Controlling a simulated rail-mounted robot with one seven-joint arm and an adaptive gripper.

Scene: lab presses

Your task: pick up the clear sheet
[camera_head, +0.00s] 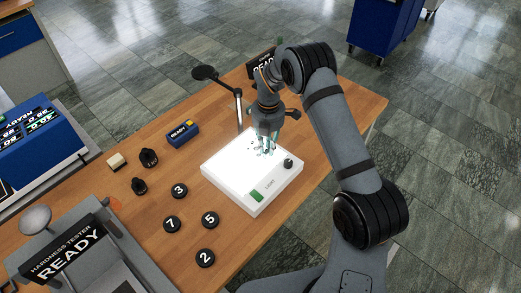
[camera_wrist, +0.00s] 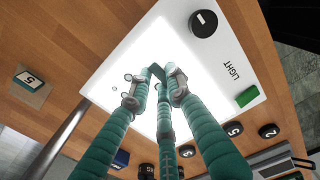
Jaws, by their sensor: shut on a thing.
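My gripper (camera_head: 266,150) is over the lit white panel of a light box (camera_head: 225,180), at the far part of the panel. In the wrist view its teal ribbed fingers (camera_wrist: 159,82) come together at the tips and are shut on a thin thing. I take this to be the clear sheet; its edges are lost in the glare. Small dark marks (camera_wrist: 127,77) show beside the fingertips against the bright panel. I cannot tell whether the sheet touches the panel or is raised.
The light box has a black knob (camera_head: 288,163) and a green switch (camera_head: 256,196). A lamp-like stand (camera_head: 239,108) rises behind it. Several numbered black discs (camera_head: 210,219) lie in front and left. A hardness tester (camera_head: 70,255) stands at lower left. A small blue READY box (camera_head: 182,134) is left.

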